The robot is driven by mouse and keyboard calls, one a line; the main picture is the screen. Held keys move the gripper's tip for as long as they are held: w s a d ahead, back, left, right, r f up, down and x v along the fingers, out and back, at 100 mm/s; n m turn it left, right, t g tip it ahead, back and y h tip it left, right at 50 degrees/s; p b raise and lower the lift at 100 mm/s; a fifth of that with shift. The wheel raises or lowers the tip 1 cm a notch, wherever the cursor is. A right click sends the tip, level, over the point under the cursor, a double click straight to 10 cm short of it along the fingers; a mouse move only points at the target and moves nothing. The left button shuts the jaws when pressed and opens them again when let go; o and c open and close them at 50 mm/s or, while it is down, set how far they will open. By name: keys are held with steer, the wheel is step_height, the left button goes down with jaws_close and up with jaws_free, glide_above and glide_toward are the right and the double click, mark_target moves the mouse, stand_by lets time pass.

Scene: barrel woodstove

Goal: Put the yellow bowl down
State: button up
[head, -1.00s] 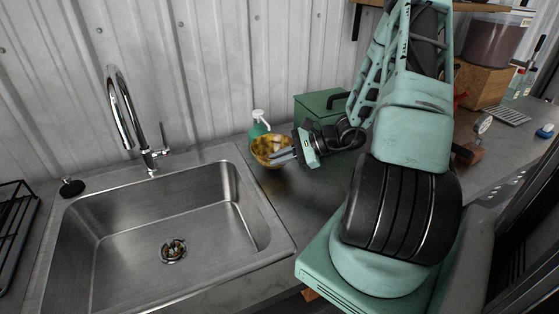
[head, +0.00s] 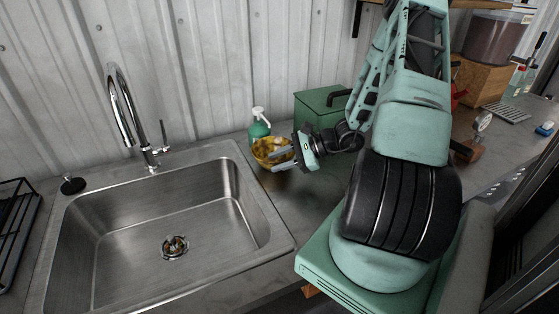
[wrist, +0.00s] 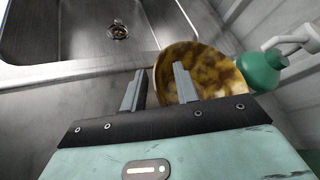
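The yellow bowl (head: 267,157), mottled yellow and brown, is at the counter beside the sink's right edge, in front of the green soap bottle. It also shows in the wrist view (wrist: 215,65), with its inside facing the camera. My gripper (head: 284,156) is at the bowl's right side in the head view. In the wrist view my gripper (wrist: 160,84) has its fingers apart, the right one over the bowl's inside and the left one outside its rim, with a gap between them. The bowl's underside is hidden, so I cannot tell whether it fully rests on the counter.
The steel sink (head: 180,215) with a faucet (head: 125,110) lies left. The green soap bottle (head: 259,130) stands right behind the bowl. A green box (head: 318,105) is behind my gripper. Some bare counter (head: 295,195) lies in front of the bowl.

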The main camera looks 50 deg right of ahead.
steer(key=b+v, duration=0.2)
steer(key=v, duration=1)
steer(key=w+a+r+n+g, duration=0.2)
steer(key=a+n+g, duration=0.35)
steer(key=a, duration=0.65)
steer(key=w+a+r+n+g, duration=0.2)
steer(key=a+n+g, duration=0.4)
steer(key=a, duration=0.5)
steer(key=s+a+r+n+h, duration=0.2)
steer(key=s+a+n, duration=0.4)
steer(key=a+n, duration=0.3)
steer(key=s+a+r+n+t+h, duration=0.1)
steer(key=s+a+n+h, duration=0.4)
steer(key=a+n, duration=0.5)
steer(key=shift+s+a+r, duration=0.4)
steer(key=shift+s+a, duration=0.35)
steer(key=shift+a, duration=0.15)
steer(key=shift+d+t, duration=0.15)
steer(key=shift+t, duration=0.1)
